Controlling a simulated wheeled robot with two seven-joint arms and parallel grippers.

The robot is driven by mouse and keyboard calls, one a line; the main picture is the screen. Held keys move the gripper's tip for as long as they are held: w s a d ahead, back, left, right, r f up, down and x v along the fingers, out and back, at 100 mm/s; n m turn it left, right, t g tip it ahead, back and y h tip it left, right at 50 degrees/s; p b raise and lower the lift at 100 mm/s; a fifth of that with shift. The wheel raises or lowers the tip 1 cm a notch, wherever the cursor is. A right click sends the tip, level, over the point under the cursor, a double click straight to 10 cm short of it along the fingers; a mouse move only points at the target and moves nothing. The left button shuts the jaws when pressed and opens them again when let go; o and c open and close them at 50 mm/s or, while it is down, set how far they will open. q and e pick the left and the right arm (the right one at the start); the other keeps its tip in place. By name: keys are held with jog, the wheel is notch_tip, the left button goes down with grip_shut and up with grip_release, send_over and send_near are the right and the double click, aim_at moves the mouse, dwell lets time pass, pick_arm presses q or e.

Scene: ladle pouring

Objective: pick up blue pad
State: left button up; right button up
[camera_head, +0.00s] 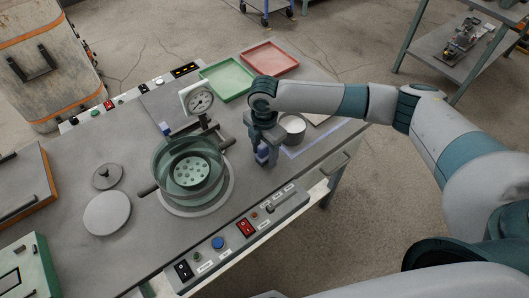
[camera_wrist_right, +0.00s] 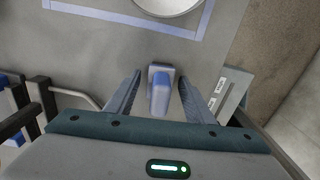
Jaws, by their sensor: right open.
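The blue pad (camera_wrist_right: 160,92) is a small blue block with a raised grip. In the right wrist view it stands between the two fingers of my right gripper (camera_wrist_right: 163,97), with a gap on each side. The right gripper is open around the pad. My left gripper is not in view.
A metal bowl (camera_head: 293,124) stands close behind the pad, inside a blue taped outline (camera_head: 325,141). A control panel (camera_head: 240,237) runs along the front edge. Green (camera_head: 227,79) and red (camera_head: 270,58) trays lie behind.

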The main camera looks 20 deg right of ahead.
jog(key=c, duration=1.1)
jog(key=shift+o, duration=0.2)
jog(key=shift+r, duration=0.1)
jog(key=shift+r+b, duration=0.3)
jog(key=shift+r, duration=0.15)
jog(key=r, duration=0.1)
jog(key=r+b, duration=0.1)
jog(key=r, duration=0.1)
jog(key=shift+s+d+r, duration=0.1)
jog(key=shift+s+d, duration=0.05)
jog(key=shift+d, duration=0.25)
jog(key=s+d+r+b, duration=0.3)
jog(key=s+d+r, duration=0.3)
jog(key=d, duration=0.3)
jog(key=shift+r, duration=0.4)
